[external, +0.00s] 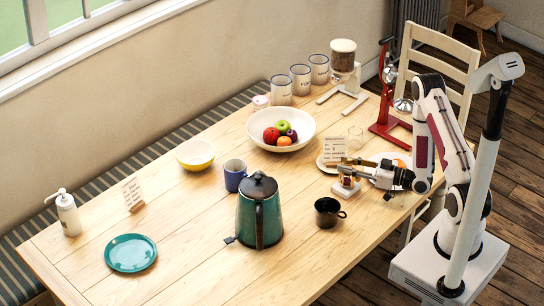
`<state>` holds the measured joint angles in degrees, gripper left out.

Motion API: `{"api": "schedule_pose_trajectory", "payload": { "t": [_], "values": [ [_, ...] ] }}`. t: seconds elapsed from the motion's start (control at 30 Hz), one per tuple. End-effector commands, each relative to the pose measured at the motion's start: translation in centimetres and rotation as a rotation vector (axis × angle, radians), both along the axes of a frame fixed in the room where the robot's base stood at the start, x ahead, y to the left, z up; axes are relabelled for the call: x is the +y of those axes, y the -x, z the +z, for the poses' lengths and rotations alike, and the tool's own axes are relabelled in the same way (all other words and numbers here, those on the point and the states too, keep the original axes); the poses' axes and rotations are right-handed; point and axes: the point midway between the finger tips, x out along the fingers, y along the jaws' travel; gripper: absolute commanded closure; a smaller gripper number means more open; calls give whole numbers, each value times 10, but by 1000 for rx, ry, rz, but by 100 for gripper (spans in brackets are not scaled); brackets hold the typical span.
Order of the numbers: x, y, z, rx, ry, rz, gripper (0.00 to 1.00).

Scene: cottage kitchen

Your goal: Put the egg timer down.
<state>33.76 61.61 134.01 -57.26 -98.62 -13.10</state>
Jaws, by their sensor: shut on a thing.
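My gripper (348,174) is at the right side of the table, reaching left from the arm. It is shut on the egg timer (347,183), a small amber-and-brown thing partly hidden by the fingers. A small white block (345,191) shows directly below it. I cannot tell whether the timer touches the block or hangs just above it.
A black mug (327,213) stands just in front of my gripper. A recipe card (334,148) on a plate, a clear glass (355,137) and a white plate (378,158) are close behind. A green kettle (259,215) stands left; the front right table is clear.

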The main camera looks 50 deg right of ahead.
Motion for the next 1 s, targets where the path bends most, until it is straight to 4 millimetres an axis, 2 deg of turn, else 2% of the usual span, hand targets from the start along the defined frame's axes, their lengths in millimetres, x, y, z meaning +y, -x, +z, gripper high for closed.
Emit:
{"api": "schedule_pose_trajectory", "payload": {
  "t": [0.13, 0.17, 0.2, 0.73, 1.0],
  "values": [
    [0, 0, -1, -5, 0, 0, 100],
    [0, 0, -2, 0, 0, 0, 67],
    [0, 0, -2, 0, 0, 0, 57],
    [0, 0, 1, 0, 0, 0, 57],
    [-8, 16, 0, 1, -1, -3, 57]
  ]
}}
